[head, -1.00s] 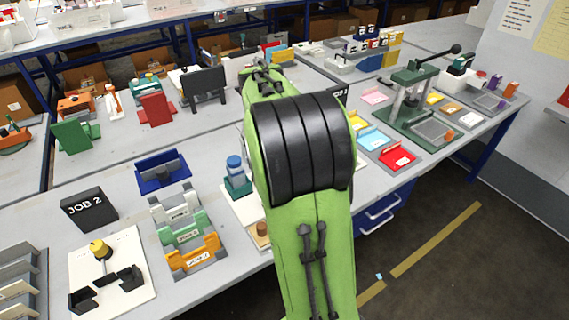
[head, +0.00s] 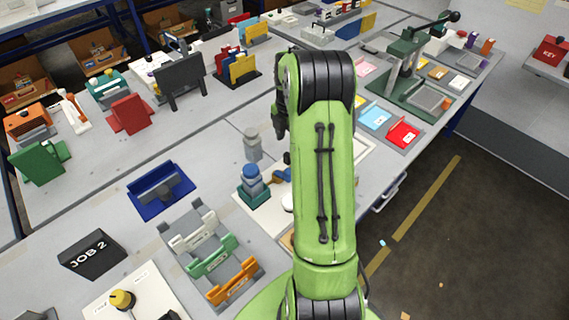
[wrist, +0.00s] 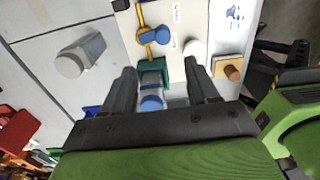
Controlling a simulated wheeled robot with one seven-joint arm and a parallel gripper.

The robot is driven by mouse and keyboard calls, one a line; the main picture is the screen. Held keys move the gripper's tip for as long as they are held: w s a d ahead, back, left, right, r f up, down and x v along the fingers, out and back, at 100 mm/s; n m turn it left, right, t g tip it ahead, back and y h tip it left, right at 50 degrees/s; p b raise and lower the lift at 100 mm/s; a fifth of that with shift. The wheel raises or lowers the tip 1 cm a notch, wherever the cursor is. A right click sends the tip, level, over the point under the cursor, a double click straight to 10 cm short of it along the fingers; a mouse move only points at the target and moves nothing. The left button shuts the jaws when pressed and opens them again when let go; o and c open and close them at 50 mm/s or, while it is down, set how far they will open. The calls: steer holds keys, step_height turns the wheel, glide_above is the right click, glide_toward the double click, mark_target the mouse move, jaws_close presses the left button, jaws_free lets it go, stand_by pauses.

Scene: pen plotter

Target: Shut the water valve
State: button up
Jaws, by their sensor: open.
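A blue valve handle (wrist: 155,36) sits on a yellow pipe on a white panel in the wrist view. I cannot read the labels to tell which is the water valve. In the head view a blue handle (head: 283,174) shows beside my arm, partly hidden. My gripper (wrist: 162,82) is open and empty, its fingers apart above the panel. A blue-capped bottle in a teal holder (wrist: 153,72) appears between the fingers; in the head view it (head: 252,184) stands left of my arm.
A grey cylinder (wrist: 78,55) stands left of the panel, also in the head view (head: 253,145). A white round knob (wrist: 195,48) and a wooden block with a peg (wrist: 229,69) lie to the right. A blue tray (head: 161,191) is further left on the bench.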

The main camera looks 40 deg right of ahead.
mark_target(289, 171)
steer(key=f, duration=0.5)
steer(key=f+b, duration=0.1)
steer(key=f, duration=0.9)
steer(key=shift+s+f, duration=0.1)
steer(key=shift+s, duration=0.15)
steer(key=shift+c, duration=0.2)
steer(key=c, duration=1)
